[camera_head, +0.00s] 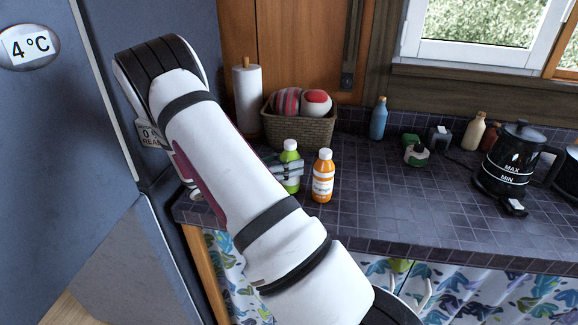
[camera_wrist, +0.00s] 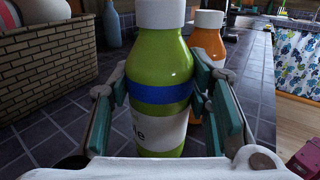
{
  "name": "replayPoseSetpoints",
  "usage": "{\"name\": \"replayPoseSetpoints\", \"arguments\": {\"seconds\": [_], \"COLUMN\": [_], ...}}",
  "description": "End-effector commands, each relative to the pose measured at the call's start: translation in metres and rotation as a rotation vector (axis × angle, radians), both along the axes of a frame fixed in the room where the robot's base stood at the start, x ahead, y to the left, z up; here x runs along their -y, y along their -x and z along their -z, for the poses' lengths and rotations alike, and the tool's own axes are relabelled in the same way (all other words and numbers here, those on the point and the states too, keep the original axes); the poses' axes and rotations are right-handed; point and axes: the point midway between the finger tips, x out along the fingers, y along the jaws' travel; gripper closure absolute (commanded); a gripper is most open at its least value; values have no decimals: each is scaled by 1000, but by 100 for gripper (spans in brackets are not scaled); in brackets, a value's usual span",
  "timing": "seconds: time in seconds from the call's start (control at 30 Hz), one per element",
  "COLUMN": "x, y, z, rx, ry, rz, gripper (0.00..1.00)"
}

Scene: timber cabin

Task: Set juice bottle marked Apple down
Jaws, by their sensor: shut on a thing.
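The green juice bottle (camera_head: 291,174) has a white cap and a white label with a blue band above it. In the wrist view the green bottle (camera_wrist: 160,75) stands upright between my fingers, and the label shows the letters "le"; the rest of the word is turned away. My gripper (camera_head: 288,168) is shut on it, with one pad on each side (camera_wrist: 160,95). The bottle is at the tiled counter (camera_head: 400,215) near its left end. Its base is hidden, so I cannot tell whether it touches the tiles.
An orange bottle (camera_head: 323,178) with a white cap stands just right of the green one. A wicker basket (camera_head: 301,131) and a paper towel roll (camera_head: 247,100) are behind. A blue bottle (camera_head: 378,119) and a black kettle (camera_head: 512,155) stand farther right. The counter's front middle is clear.

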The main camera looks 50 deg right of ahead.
Motion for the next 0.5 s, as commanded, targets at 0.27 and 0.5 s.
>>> {"name": "replayPoseSetpoints", "arguments": {"seconds": [0.27,0.5], "x": [1,0], "y": [0,0], "z": [10,13], "rx": [1,1], "ry": [2,0], "rz": [1,1], "gripper": [100,42]}}
